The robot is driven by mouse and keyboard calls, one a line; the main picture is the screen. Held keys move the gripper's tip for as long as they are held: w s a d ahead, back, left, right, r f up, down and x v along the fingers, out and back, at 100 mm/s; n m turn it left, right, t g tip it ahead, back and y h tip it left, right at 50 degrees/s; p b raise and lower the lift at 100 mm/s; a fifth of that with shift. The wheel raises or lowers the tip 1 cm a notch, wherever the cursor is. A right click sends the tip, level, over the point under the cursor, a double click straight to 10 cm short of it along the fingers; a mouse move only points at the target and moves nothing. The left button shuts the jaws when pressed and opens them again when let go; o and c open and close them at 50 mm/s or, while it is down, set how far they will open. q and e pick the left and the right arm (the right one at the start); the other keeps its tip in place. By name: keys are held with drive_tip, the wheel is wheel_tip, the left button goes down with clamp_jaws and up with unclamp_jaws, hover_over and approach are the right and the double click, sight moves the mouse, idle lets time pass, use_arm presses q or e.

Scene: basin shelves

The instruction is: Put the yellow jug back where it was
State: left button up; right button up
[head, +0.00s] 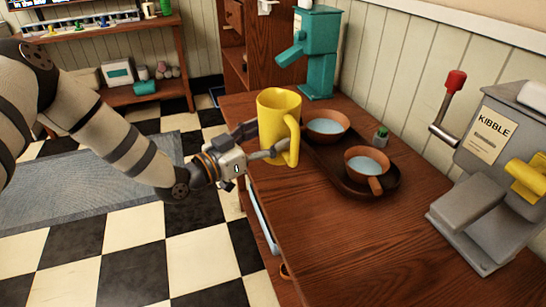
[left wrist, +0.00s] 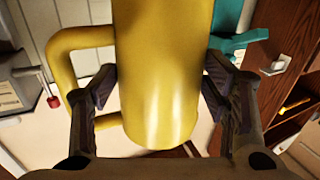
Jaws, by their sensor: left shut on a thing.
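The yellow jug (head: 279,122) is at the left edge of the wooden counter (head: 330,225) in the head view, upright, with its handle toward the right front. My left gripper (head: 262,143) reaches in from the left and is shut on the jug's body. In the left wrist view the jug (left wrist: 160,75) fills the middle between the two fingers, its handle on the left. I cannot tell whether the jug's base touches the counter. My right gripper is not in view.
A dark tray (head: 333,165) right of the jug holds two brown cups with bluish liquid, a bowl-like one (head: 327,125) and one with a handle (head: 367,165). A teal dispenser (head: 312,55) and grey KIBBLE dispenser (head: 490,165) stand on the counter. The front counter is clear.

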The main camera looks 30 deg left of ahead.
use_arm(q)
drive_tip(key=shift+w+d+f, duration=0.1)
drive_tip(key=shift+w+f, duration=0.6)
drive_tip(key=shift+f, duration=0.1)
drive_tip(key=shift+w+f+b, duration=0.15)
drive_tip(key=shift+f+b, duration=0.2)
drive_tip(key=shift+f, duration=0.55)
drive_tip(key=shift+w+f+b, duration=0.1)
drive_tip(key=shift+f+b, duration=0.25)
drive_tip(key=shift+f, duration=0.5)
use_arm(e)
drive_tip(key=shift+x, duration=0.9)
use_arm(q)
drive_tip(key=shift+f, duration=0.15)
drive_tip(key=o, duration=1.9)
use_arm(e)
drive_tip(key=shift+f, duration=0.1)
